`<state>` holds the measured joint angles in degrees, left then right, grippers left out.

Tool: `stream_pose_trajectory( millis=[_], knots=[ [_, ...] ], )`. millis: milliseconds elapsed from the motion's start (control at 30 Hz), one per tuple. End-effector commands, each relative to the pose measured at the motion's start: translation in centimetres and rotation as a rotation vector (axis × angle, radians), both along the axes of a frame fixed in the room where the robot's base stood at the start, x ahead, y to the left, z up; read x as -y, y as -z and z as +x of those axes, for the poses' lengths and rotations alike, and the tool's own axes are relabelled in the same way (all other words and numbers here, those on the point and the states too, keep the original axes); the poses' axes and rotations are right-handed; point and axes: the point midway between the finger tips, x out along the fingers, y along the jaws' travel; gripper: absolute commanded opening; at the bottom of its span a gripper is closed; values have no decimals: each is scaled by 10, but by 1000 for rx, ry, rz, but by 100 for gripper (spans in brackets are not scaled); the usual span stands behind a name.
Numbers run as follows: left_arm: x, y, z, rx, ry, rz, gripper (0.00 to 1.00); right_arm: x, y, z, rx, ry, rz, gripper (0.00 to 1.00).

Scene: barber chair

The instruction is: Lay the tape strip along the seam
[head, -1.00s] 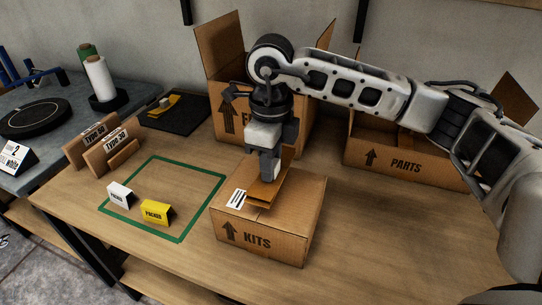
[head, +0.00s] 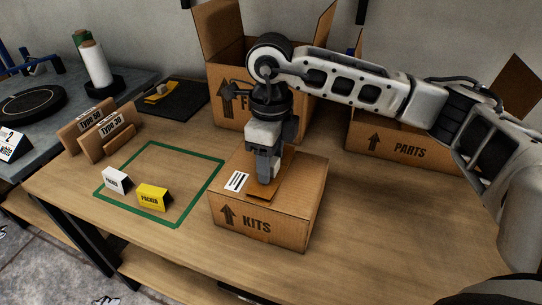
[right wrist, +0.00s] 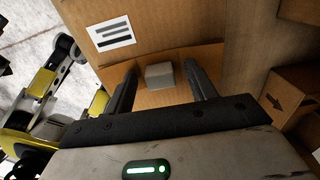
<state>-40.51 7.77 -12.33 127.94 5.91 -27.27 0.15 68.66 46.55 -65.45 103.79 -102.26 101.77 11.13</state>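The closed KITS carton (head: 262,232) stands on the table, with a white label (head: 236,181) on its top. The brown tape strip (head: 262,197) lies on or very close to the carton's top, beside the label. In the right wrist view the strip (right wrist: 185,104) carries a small grey block (right wrist: 159,75). My right gripper (head: 266,178) points down over it. The wrist view shows its two fingers (right wrist: 160,84) on either side of the block, with gaps on both sides, so it is open. The seam under the strip is hidden. My left gripper is not in view.
A green-outlined square (head: 178,224) with a white sign (head: 115,180) and a yellow PACKED sign (head: 152,197) lies left of the carton. An open carton (head: 222,95) stands behind, and the PARTS carton (head: 400,148) at the right. A black mat (head: 180,108) lies at back left.

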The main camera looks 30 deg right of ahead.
Motion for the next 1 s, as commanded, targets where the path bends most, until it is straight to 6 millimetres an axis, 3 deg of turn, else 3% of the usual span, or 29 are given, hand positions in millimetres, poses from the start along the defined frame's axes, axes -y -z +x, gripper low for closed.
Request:
stream_pose_trajectory(
  millis=[267, 433, 900, 1000],
  knots=[
    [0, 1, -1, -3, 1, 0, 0, 0, -1, 0, 0, 0, 0, 55],
    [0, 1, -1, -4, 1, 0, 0, 0, -17, 1, 3, -1, 1, 55],
    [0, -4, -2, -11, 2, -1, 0, 0, -127, 1, 5, 1, 0, 55],
    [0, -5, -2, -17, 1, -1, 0, 0, -144, 1, 3, 0, -1, 55]
  ],
)
